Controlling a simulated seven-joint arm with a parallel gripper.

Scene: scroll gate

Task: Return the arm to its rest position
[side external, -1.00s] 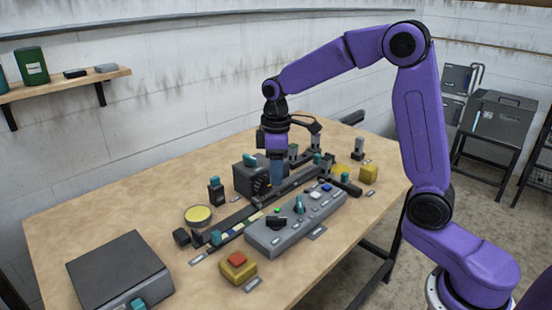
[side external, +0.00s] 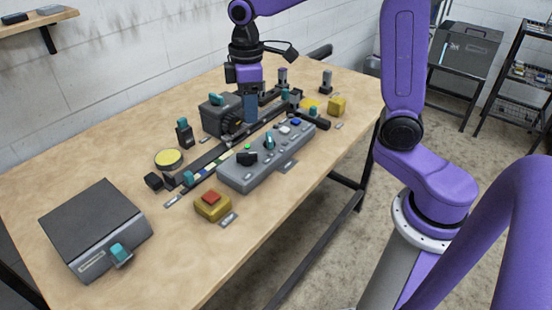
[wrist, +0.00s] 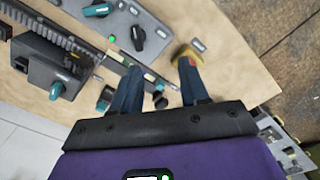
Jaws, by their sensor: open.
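My gripper (side external: 250,108) points down over the far middle of the table, beside a dark box with a teal knob (side external: 221,114). It also shows in the wrist view (wrist: 158,78), where its two blue fingers are spread apart with nothing between them. In the side view the fingertips overlap the dark rail (side external: 213,155), and I cannot tell their exact height above it. My purple arm reaches from the base at right across the table, its upper part cut off by the frame.
A grey control panel (side external: 267,156) with knobs and a green light lies in front of the rail. A yellow block with a red button (side external: 212,205), a yellow disc (side external: 169,159) and a dark sloped box (side external: 82,228) stand nearby. The table's left part is mostly bare.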

